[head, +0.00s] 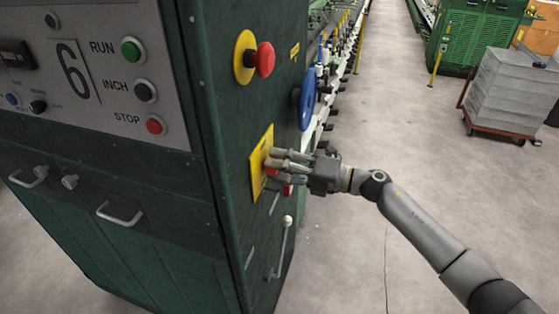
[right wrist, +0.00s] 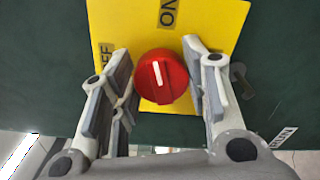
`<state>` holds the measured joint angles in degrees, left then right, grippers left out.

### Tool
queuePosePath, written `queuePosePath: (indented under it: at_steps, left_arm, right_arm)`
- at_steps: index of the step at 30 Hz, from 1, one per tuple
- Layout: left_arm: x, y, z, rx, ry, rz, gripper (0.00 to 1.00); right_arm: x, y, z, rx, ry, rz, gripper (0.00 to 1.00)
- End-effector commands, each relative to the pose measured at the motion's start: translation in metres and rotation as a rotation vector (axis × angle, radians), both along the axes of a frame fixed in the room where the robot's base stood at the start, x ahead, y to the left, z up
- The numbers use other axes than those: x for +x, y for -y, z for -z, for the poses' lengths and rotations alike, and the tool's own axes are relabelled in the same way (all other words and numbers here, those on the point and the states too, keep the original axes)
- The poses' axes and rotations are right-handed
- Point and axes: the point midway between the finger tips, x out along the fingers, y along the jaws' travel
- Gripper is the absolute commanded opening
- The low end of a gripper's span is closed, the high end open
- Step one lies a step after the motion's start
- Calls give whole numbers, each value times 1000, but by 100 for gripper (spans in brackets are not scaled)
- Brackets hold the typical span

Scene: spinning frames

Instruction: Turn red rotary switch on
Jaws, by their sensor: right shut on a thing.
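The red rotary switch (right wrist: 162,76) sits on a yellow plate (right wrist: 215,20) in the right wrist view. Its white mark points almost straight up in that view, towards the ON label (right wrist: 168,12) and leaning slightly to the OFF label's (right wrist: 105,60) side. My right gripper (right wrist: 160,88) has its fingers on both sides of the switch and is shut on it. In the head view my right gripper (head: 274,168) reaches in from the right to the yellow plate (head: 260,150) and hides most of the switch. My left gripper is not in view.
The green machine cabinet (head: 120,225) carries RUN, INCH and STOP buttons on its front. A red push button (head: 265,59) on a yellow disc sits above the switch. A blue wheel (head: 307,100) is behind it and a lever handle (head: 284,240) below.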

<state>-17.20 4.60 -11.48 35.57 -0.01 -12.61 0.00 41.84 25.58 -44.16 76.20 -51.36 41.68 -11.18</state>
Motion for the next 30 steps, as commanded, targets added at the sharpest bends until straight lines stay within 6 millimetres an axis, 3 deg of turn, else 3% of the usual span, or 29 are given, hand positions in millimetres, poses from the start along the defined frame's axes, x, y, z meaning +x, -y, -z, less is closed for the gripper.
queuePosePath:
  at_steps: [12,30]
  left_arm:
    - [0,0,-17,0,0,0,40]
    - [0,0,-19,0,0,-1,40]
  right_arm:
    - [2,1,-1,84,-254,4,18]
    - [1,1,1,108,-327,4,18]
